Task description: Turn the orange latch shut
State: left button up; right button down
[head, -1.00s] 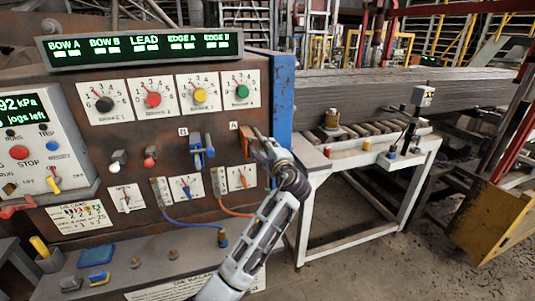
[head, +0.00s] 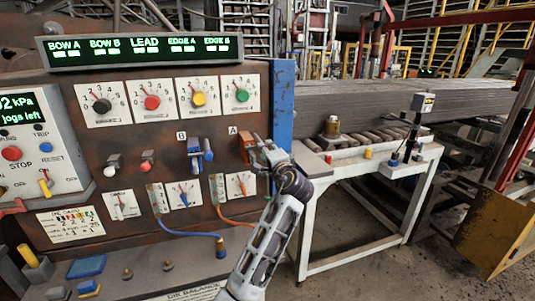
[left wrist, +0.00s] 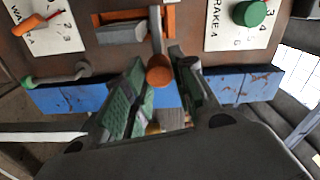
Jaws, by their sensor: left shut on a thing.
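The orange latch (head: 246,147) is on the rusty panel under the label A, near the blue edge post. In the left wrist view its orange bracket (left wrist: 170,22) surrounds a grey block, and a lever ending in a round orange knob (left wrist: 159,71) sticks out toward me. My left gripper (head: 262,146) is at the latch, partly covering it in the head view. In the left wrist view its fingers (left wrist: 160,85) stand on both sides of the knob and are shut on it. My right gripper is in neither view.
A blue latch (head: 200,152) sits to the left under label B. Dials, including a green knob (head: 242,96), are above. An orange cable (head: 235,221) and a small gauge hang below. A blue post (head: 283,110) and a white-framed roller table (head: 330,170) stand to the right.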

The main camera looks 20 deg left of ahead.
pick_arm(q)
jog(key=shift+f, duration=0.15)
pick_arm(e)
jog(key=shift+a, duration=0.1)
pick_arm(q)
jog(key=o, duration=0.7)
jog(key=shift+o, duration=0.2)
jog(key=v, duration=0.7)
jog(key=shift+s, duration=0.25)
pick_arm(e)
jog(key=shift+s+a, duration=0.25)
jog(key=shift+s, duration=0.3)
pick_arm(q)
jog(key=shift+d, duration=0.15)
